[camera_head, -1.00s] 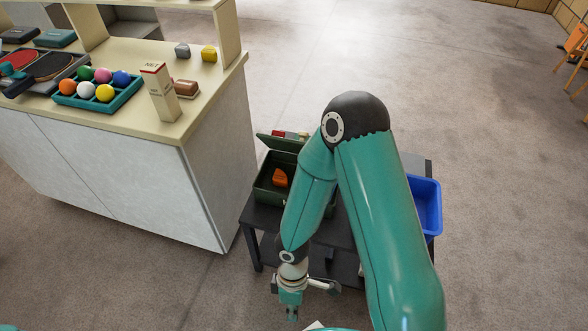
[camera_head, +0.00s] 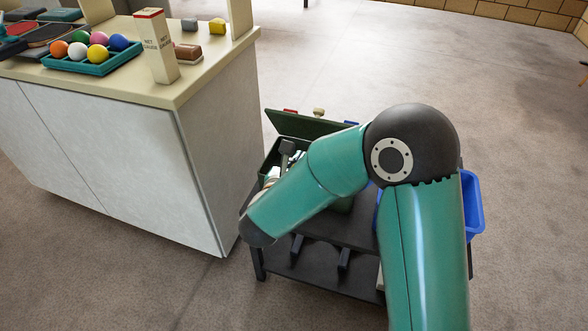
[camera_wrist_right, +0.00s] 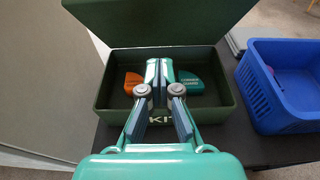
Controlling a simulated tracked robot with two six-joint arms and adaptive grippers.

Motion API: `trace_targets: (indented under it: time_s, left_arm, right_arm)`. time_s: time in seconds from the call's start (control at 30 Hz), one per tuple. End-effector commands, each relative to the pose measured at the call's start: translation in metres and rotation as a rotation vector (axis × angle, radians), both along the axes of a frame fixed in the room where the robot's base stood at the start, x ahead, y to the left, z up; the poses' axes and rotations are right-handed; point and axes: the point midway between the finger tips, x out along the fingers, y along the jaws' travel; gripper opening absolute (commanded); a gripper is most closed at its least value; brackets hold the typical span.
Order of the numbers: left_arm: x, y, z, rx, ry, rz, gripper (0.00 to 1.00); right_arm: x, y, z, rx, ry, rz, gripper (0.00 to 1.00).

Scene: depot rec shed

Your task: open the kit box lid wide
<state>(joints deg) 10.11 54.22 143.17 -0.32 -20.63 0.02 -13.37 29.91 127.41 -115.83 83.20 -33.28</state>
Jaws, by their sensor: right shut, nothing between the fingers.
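The green kit box (camera_wrist_right: 112,92) stands on a dark low table. Its lid (camera_head: 302,125) is raised at the far side, and its inner face shows beyond the box in the right wrist view (camera_wrist_right: 165,24). The exact lid angle is hard to tell. An orange item (camera_wrist_right: 133,80) and a teal item (camera_wrist_right: 188,82) lie inside. My right gripper (camera_wrist_right: 158,68) is shut and empty, over the box with its fingertips toward the lid; whether they touch it is unclear. In the head view my right arm hides most of the box and gripper. My left gripper is not in view.
A blue bin (camera_head: 474,208) stands right of the box on the low table (camera_head: 325,262). Open floor lies beyond.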

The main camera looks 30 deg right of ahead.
Motion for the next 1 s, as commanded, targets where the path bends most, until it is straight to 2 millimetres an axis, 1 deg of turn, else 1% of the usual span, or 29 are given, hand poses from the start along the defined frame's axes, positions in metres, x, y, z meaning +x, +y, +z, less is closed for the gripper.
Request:
trace_targets:
  time_s: [0.03,0.3,0.33,0.4,0.5,0.7,0.93,0.97,1.0]
  left_arm:
    - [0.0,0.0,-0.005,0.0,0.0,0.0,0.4]
    - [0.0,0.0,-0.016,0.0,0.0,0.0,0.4]
    - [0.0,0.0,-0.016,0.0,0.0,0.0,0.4]
    - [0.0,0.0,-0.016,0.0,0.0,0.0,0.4]
    - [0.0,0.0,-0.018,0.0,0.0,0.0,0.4]
    - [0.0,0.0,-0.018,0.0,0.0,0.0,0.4]
    - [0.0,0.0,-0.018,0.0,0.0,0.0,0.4]
    - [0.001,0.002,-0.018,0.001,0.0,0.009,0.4]
    - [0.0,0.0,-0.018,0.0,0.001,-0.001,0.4]
  right_arm:
    - [0.006,-0.01,-0.005,0.002,0.001,-0.006,0.0]
    - [0.041,-0.05,-0.018,0.001,0.001,-0.005,0.0]
    - [0.044,-0.053,-0.011,0.001,-0.003,-0.005,0.0]
    - [0.05,-0.059,-0.004,0.002,-0.003,-0.003,0.0]
    - [0.056,-0.065,0.002,0.003,0.0,-0.002,0.0]
    - [0.061,-0.071,0.007,0.002,0.003,0.0,0.0]
    - [0.062,-0.071,0.007,0.002,0.003,0.0,0.0]
    - [0.063,-0.054,0.007,0.002,0.003,0.009,0.0]
    - [0.062,-0.062,0.007,0.003,0.003,0.003,0.0]
